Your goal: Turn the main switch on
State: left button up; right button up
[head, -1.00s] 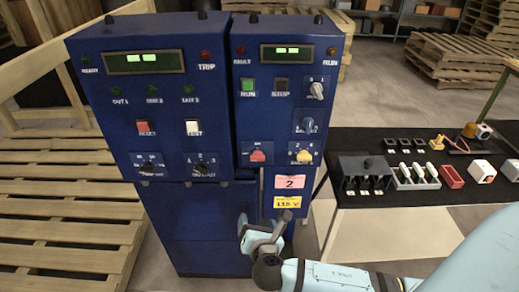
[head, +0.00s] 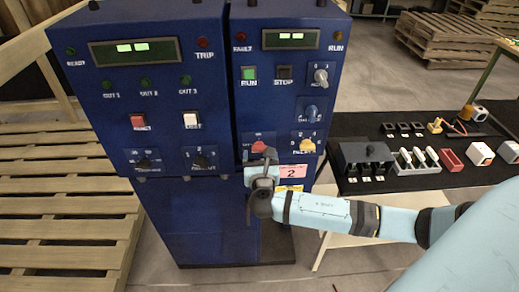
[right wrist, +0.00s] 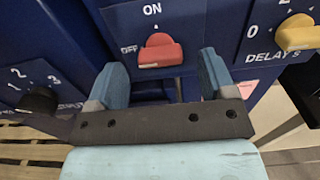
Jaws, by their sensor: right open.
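The main switch is a red knob (right wrist: 160,52) on the blue cabinet's right panel, with ON printed above it and OFF at its left in the right wrist view. The knob lies sideways, its pointer end toward OFF. In the head view the red knob (head: 259,147) shows just above my right gripper (head: 259,162). My right gripper (right wrist: 162,75) is open and empty, with one blue-grey finger on each side below the knob, apart from it as far as I can tell. My left gripper is not in view.
A yellow DELAY knob (right wrist: 296,32) is close at the right, and a black knob (right wrist: 38,100) at the left. A pink label (head: 291,172) is below. A black-topped table (head: 440,180) with small parts stands at right. A wooden pallet (head: 60,210) lies at left.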

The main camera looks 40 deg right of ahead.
aim_at(259, 148)
jog(key=shift+x, duration=1.35)
jog(key=c, duration=0.9)
jog(key=shift+c, duration=0.2)
